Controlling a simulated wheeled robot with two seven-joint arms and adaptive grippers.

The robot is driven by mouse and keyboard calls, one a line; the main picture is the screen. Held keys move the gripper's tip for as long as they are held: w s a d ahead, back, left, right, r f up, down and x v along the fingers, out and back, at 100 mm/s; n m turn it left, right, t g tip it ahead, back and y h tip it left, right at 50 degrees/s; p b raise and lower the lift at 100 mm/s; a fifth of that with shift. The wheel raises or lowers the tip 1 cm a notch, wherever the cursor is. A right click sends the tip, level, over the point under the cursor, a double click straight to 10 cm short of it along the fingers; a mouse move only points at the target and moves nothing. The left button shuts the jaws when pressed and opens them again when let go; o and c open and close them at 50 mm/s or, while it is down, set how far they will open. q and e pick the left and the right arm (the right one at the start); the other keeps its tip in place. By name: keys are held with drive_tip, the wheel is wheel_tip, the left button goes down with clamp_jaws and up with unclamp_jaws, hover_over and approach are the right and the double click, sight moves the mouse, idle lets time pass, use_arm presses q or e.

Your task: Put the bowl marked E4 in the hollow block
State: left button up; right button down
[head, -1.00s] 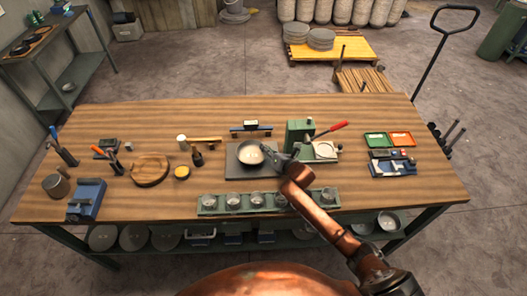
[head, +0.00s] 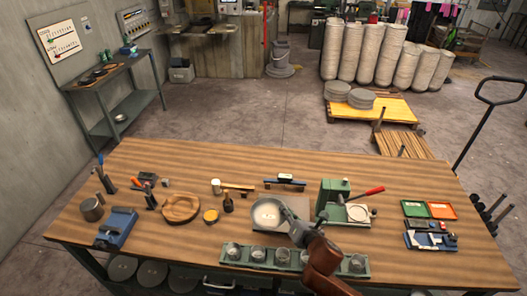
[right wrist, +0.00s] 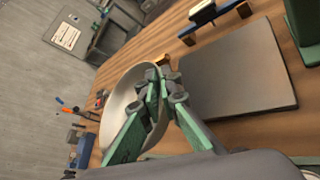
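A shallow pale metal bowl (head: 267,214) is in front of the dark flat slab (head: 298,203) in the head view and appears raised above it. My right gripper (head: 285,212) is at its right rim. In the right wrist view the green fingers (right wrist: 160,88) are closed on the rim of the bowl (right wrist: 118,100), with the slab (right wrist: 240,75) to the right. No E4 mark is legible. A round wooden block (head: 181,208) with a shallow hollow stands left of the bowl and looks empty. My left gripper is out of view.
A green rack (head: 296,266) with several small cups runs along the front. A yellow-topped tin (head: 211,216) and a dark bottle (head: 228,203) stand between bowl and block. A green press (head: 333,195) with a red lever is at right; a blue tool (head: 117,228) at left.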

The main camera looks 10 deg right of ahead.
drive_tip(key=s+d+f+m+h, duration=0.1)
drive_tip(key=s, duration=0.8)
drive_tip(key=s+d+f+m+h+b, duration=0.1)
drive_tip(key=s+h, duration=0.1)
drive_tip(key=s, duration=0.8)
drive_tip(key=shift+d+f+m, duration=0.35)
drive_tip(key=shift+m, duration=0.05)
